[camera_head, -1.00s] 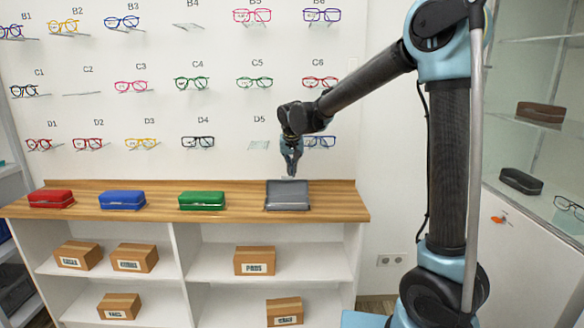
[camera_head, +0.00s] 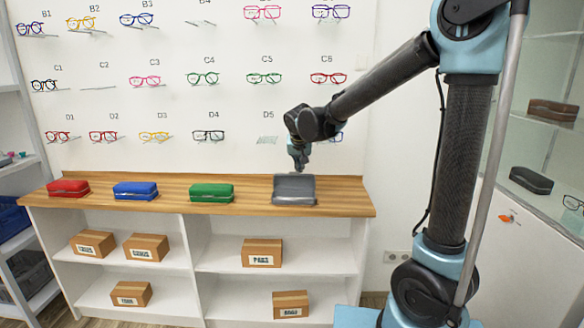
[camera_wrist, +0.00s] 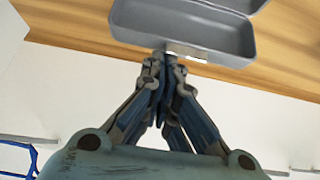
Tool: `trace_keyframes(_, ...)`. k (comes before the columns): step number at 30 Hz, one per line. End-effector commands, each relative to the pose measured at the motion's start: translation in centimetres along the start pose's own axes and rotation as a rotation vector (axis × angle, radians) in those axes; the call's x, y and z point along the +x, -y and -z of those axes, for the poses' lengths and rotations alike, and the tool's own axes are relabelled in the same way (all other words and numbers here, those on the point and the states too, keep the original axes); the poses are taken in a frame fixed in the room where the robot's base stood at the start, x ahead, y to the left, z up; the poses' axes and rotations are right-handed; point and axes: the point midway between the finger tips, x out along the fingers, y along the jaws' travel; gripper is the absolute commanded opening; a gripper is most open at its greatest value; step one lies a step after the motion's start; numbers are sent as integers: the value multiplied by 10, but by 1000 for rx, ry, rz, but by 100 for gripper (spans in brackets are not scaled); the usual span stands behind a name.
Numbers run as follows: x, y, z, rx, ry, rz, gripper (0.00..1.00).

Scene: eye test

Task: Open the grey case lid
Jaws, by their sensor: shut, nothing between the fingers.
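The grey case (camera_head: 294,198) stands on the wooden counter, to the right of the other cases. Its lid looks raised at the back, and the wrist view shows the hollow inside of the grey case (camera_wrist: 185,25) with a second part of it at the top edge. My gripper (camera_head: 300,168) is just above and behind the case's far edge. In the wrist view my gripper (camera_wrist: 165,64) is shut and empty, its fingertips close to the case's edge beside a small pale strip. I cannot tell whether they touch it.
Red (camera_head: 68,188), blue (camera_head: 135,190) and green (camera_head: 211,192) cases stand shut to the left on the counter (camera_head: 245,202). Glasses hang on the wall behind. Cardboard boxes (camera_head: 262,252) sit on the shelves below. A glass cabinet stands at right.

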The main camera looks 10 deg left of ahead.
Motion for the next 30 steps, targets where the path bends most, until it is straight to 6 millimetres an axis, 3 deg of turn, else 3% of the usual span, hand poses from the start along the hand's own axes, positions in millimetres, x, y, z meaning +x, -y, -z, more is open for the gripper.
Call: trace_keyframes(30, -17, -1, -10, 1, 2, -2, 0)
